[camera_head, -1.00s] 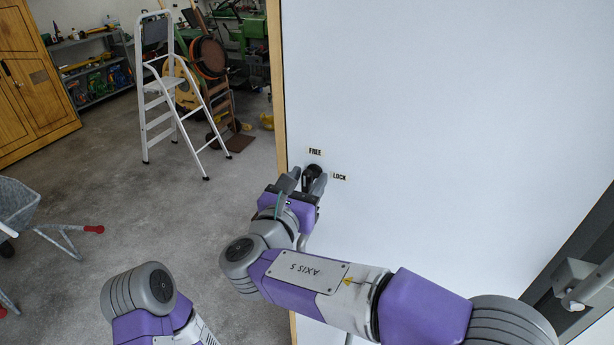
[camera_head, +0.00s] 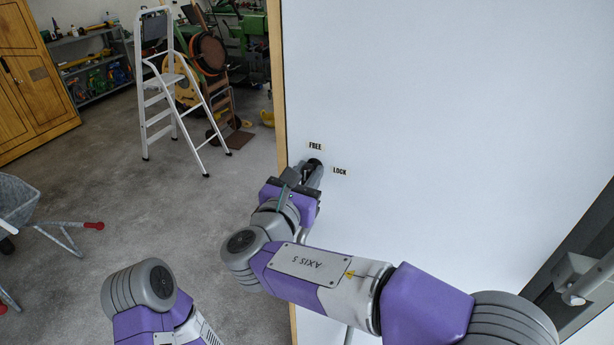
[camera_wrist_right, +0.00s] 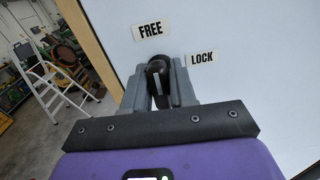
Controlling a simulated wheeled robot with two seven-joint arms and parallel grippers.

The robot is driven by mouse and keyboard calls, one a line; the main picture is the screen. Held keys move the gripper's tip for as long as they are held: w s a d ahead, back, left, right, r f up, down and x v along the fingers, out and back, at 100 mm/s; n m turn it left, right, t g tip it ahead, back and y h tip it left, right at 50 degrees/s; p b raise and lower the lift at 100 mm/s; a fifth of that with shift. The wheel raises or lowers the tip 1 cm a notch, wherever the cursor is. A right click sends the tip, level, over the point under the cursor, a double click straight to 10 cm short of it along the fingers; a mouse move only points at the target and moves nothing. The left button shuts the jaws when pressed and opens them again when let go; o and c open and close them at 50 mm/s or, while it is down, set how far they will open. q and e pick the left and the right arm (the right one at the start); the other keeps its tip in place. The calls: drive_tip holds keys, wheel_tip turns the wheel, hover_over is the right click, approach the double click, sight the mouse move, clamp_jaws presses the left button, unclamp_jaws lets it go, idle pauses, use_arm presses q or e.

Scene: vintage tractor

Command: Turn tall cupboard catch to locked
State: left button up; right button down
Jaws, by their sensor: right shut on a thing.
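The catch is a small black knob (camera_wrist_right: 157,72) with a pale line on it, set on the white cupboard door (camera_head: 450,130). In the right wrist view a FREE label (camera_wrist_right: 150,30) is above it, slightly left, and a LOCK label (camera_wrist_right: 202,58) is to its right. The pale line runs roughly up and down in that view, nearer FREE than LOCK. My right gripper (camera_head: 311,174) is shut on the catch, one grey finger on each side. In the head view the fingers hide most of the catch. My left gripper is out of view.
The door's wooden edge (camera_head: 277,95) runs down just left of the catch. A white stepladder (camera_head: 160,95) stands on the floor further left. A wheelbarrow (camera_head: 18,203) is at the far left. The door face right of the LOCK label is bare.

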drive_tip(key=shift+f+m+b, duration=0.1)
drive_tip(key=shift+m+b, duration=0.5)
drive_tip(key=shift+b, duration=0.05)
drive_tip(key=m+b, duration=0.9)
drive_tip(key=shift+d+f, duration=0.15)
drive_tip(key=shift+d, duration=0.05)
drive_tip(key=m+b, duration=0.3)
drive_tip(key=m, duration=0.1)
drive_tip(key=shift+s+f+b, duration=0.1)
drive_tip(key=shift+b, duration=0.25)
drive_tip(key=shift+m+b, duration=0.95)
drive_tip(key=shift+m, duration=0.65)
drive_tip(key=c, duration=1)
unclamp_jaws()
drive_tip(key=v, duration=0.7)
drive_tip(key=shift+s+b, duration=0.25)
drive_tip(key=shift+b, duration=0.05)
